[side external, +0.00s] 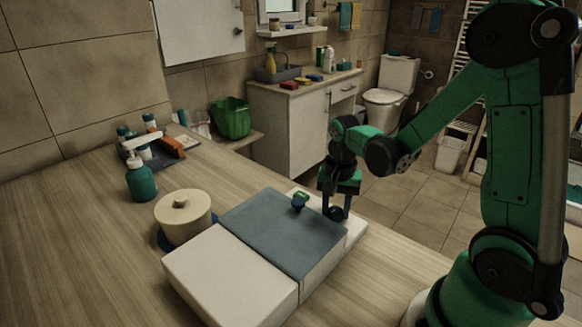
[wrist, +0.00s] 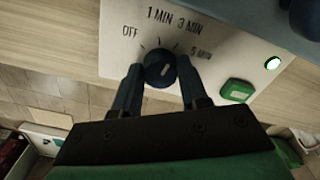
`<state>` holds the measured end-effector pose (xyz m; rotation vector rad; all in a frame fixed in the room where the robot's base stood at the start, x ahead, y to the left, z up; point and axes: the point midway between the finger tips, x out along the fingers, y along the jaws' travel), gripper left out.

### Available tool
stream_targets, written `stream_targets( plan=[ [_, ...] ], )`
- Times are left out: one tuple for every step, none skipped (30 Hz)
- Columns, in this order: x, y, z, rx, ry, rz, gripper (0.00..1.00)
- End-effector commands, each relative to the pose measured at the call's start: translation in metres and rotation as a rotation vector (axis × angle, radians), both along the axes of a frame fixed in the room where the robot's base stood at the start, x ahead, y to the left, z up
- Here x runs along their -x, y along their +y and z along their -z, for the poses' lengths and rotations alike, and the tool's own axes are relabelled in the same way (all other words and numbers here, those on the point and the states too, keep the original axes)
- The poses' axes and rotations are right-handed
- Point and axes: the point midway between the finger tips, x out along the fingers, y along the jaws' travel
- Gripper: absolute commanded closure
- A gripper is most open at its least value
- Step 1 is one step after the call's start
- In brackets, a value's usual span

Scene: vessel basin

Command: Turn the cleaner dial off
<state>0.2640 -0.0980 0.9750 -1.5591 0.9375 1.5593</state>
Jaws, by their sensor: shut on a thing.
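The cleaner (side external: 225,262) is a pale box with a blue-grey lid (side external: 280,228) on the wooden counter. Its dark blue dial (wrist: 158,68) sits on a pale panel (wrist: 228,40) marked OFF, 1 MIN, 3 MIN and 5 MIN. A short pale mark on the dial slants up and right, roughly toward 3 MIN; its exact setting is hard to tell. My gripper (wrist: 160,76) is shut on the dial, one finger on each side.
A green button (wrist: 236,90) and a lit round lamp (wrist: 272,63) are right of the dial. A round lidded pot (side external: 183,219) and a teal pump bottle (side external: 141,181) stand left. The front-left counter is clear.

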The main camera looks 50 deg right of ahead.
Motion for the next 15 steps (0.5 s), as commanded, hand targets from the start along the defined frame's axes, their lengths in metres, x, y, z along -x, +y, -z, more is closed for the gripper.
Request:
stream_targets(
  plan=[
    [0.0, -0.0001, -0.0001, 0.0, 0.0, -0.034, 1.0],
    [0.0001, -0.0002, -0.0001, 0.0, 0.0, -0.06, 1.0],
    [0.0002, -0.0002, -0.0001, 0.0, 0.0, -0.095, 1.0],
    [0.0002, -0.0002, -0.0001, 0.0, 0.0, -0.123, 1.0],
    [0.0003, -0.0003, -0.0001, 0.0, 0.0, -0.151, 1.0],
    [0.0003, -0.0004, -0.0001, 0.0, 0.0, -0.189, 1.0],
    [0.0003, -0.0004, -0.0001, 0.0, 0.0, -0.218, 1.0],
    [0.0003, -0.0004, -0.0001, 0.0, 0.0, -0.247, 1.0],
    [0.0004, -0.0005, -0.0001, 0.0, 0.0, -0.285, 1.0],
    [0.0004, -0.0005, -0.0001, 0.0, 0.0, -0.313, 1.0],
    [0.0005, -0.0006, -0.0001, 0.0, 0.0, -0.342, 1.0],
    [0.0006, -0.0006, -0.0001, 0.0, 0.0, -0.379, 1.0],
    [0.0006, -0.0006, -0.0001, 0.0, 0.0, -0.408, 1.0],
    [0.0007, -0.0007, -0.0001, 0.0, 0.0, -0.437, 1.0],
    [0.0006, -0.0008, -0.0001, 0.0, 0.0, -0.474, 1.0]
  ],
)
